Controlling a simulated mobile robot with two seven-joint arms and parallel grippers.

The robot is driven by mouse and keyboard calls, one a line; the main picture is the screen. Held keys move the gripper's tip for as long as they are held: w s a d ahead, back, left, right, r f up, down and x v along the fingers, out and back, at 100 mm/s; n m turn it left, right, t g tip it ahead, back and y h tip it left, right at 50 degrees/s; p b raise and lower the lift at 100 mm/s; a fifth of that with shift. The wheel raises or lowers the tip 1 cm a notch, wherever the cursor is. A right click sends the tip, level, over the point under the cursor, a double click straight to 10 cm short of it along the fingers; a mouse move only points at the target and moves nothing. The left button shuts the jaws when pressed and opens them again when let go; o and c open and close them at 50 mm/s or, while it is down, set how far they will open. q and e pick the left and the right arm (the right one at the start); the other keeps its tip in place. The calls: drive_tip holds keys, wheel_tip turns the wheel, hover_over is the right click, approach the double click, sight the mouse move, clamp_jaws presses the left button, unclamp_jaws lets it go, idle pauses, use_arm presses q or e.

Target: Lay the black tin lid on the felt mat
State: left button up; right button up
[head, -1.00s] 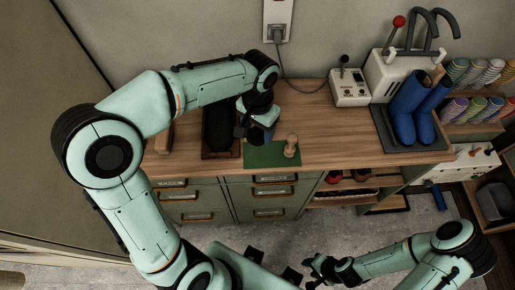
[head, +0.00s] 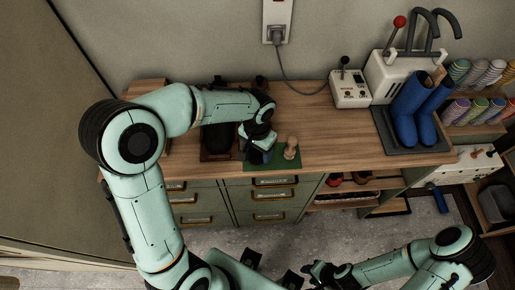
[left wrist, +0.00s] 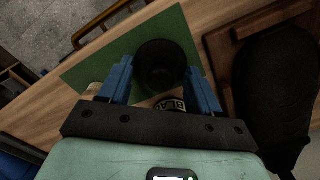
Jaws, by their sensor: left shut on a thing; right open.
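The black tin lid (left wrist: 160,62) is a dark round piece between the blue fingers of my left gripper (left wrist: 162,85), which is shut on it. In the head view my left gripper (head: 259,155) is over the left part of the green felt mat (head: 282,163); I cannot make out the lid there. The mat also shows in the left wrist view (left wrist: 92,70), behind the lid. Whether the lid touches the mat is unclear. My right gripper (head: 318,272) is open and empty, low in front of the bench.
A wooden knob-topped piece (head: 291,148) stands on the mat. A wooden tray (left wrist: 222,50) holding a black brush-like thing (left wrist: 272,85) lies beside it. A tin labelled "BLA…" (left wrist: 168,104) is partly hidden by my gripper. Blue boots (head: 405,115) stand at right; bench between is clear.

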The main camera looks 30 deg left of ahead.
use_arm(q)
drive_tip(key=shift+f, duration=0.2)
drive_tip(key=o, duration=1)
drive_tip(key=shift+r, duration=0.1)
drive_tip(key=shift+o, duration=0.2)
use_arm(e)
drive_tip(key=shift+f, duration=0.15)
use_arm(q)
drive_tip(key=shift+r, duration=0.4)
wheel_tip(320, 180, up, 12)
drive_tip(key=p, duration=0.1)
drive_tip(key=shift+f, duration=0.25)
use_arm(e)
drive_tip(key=shift+w+r, duration=0.3)
drive_tip(key=shift+r, duration=0.25)
drive_tip(key=shift+w+r, duration=0.3)
drive_tip(key=shift+r, duration=0.2)
